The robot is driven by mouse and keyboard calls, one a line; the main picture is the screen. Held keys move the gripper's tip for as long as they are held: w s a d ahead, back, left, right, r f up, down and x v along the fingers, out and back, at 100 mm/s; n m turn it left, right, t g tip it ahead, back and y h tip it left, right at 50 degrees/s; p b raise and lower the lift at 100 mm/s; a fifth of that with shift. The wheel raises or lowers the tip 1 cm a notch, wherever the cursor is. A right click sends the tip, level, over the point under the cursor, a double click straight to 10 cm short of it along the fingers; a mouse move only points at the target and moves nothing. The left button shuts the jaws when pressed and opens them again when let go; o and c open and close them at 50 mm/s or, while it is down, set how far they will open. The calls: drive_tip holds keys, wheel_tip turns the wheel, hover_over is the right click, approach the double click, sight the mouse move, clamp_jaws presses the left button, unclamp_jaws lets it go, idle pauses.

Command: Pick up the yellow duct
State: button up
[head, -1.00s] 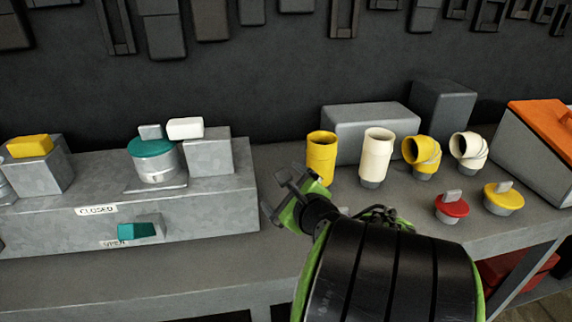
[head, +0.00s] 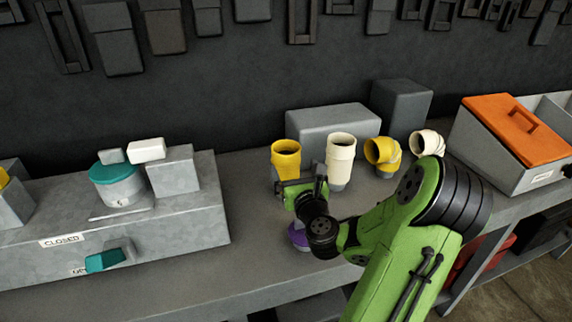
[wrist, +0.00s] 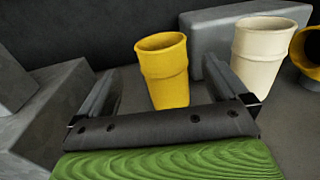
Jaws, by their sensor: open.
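The yellow duct (head: 286,163) is a straight, upright, open-topped tube on the grey bench. In the head view my gripper (head: 299,180) is in front of it and hides its lower part. In the wrist view the yellow duct (wrist: 164,75) stands upright ahead, between the lines of the two fingers. My gripper (wrist: 162,88) is open and empty. The fingers point toward the duct, one on each side in the picture; I cannot tell how far they reach along it.
A cream straight duct (head: 341,155) stands close on the right, then a yellow elbow (head: 382,152) and a cream elbow (head: 426,143). A grey block (head: 330,122) is behind. A purple piece (head: 298,238) sits under my arm. The bench left of the duct is clear up to the grey box (head: 190,235).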

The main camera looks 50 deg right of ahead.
sight(283, 141)
drive_tip(key=p+x, duration=0.1)
drive_tip(key=x, duration=0.2)
drive_tip(key=p+x, duration=0.2)
drive_tip(key=x, duration=0.1)
drive_tip(key=p+x, duration=0.2)
drive_tip(key=x, duration=0.2)
drive_tip(key=shift+r, duration=0.35)
drive_tip(key=shift+w+d+f, duration=0.1)
drive_tip(key=shift+c, duration=0.5)
drive_tip(key=c, duration=1.2)
